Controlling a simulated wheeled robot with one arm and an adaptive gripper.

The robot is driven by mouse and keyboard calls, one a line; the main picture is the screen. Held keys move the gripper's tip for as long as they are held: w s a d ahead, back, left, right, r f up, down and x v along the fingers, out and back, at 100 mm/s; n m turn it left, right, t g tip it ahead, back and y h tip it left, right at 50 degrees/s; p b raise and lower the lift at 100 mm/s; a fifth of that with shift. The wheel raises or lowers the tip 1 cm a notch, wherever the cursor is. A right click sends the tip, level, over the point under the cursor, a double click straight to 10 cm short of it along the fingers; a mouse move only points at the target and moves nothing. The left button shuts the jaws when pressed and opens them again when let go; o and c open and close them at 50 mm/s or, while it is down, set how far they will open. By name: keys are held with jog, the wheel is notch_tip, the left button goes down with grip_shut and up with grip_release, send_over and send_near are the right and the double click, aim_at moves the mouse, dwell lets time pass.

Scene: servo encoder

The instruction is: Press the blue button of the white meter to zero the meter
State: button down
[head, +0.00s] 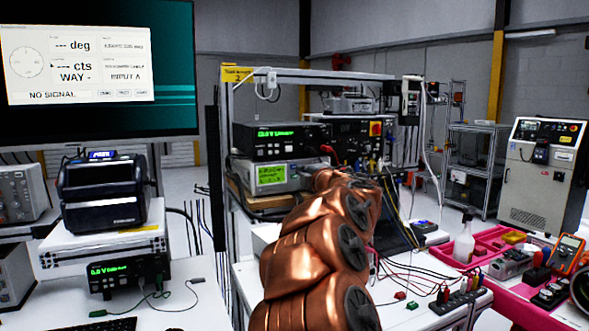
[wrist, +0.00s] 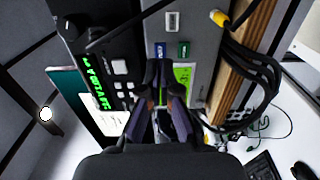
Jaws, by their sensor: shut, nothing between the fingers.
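The white meter (head: 272,176) with a lit green screen sits on the rack shelf under a black instrument in the head view. In the wrist view its pale front panel (wrist: 200,28) fills the upper middle, turned sideways. The blue button (wrist: 160,49) is on that panel, beside a green button (wrist: 184,50). My gripper (wrist: 160,66) is shut and empty, its tips just below the blue button in the picture. I cannot tell whether they touch the panel. The fingers cover part of the green screen (wrist: 182,78). In the head view my copper arm hides the gripper.
A black instrument (head: 281,138) with green digits is stacked on the meter. A yellow-tipped cable (wrist: 219,17) plugs in near the buttons, and dark cables (wrist: 250,75) bunch beside the wooden shelf edge (wrist: 238,60). A monitor (head: 95,70) stands at left.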

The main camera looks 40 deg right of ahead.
jog(key=shift+v, duration=2.9)
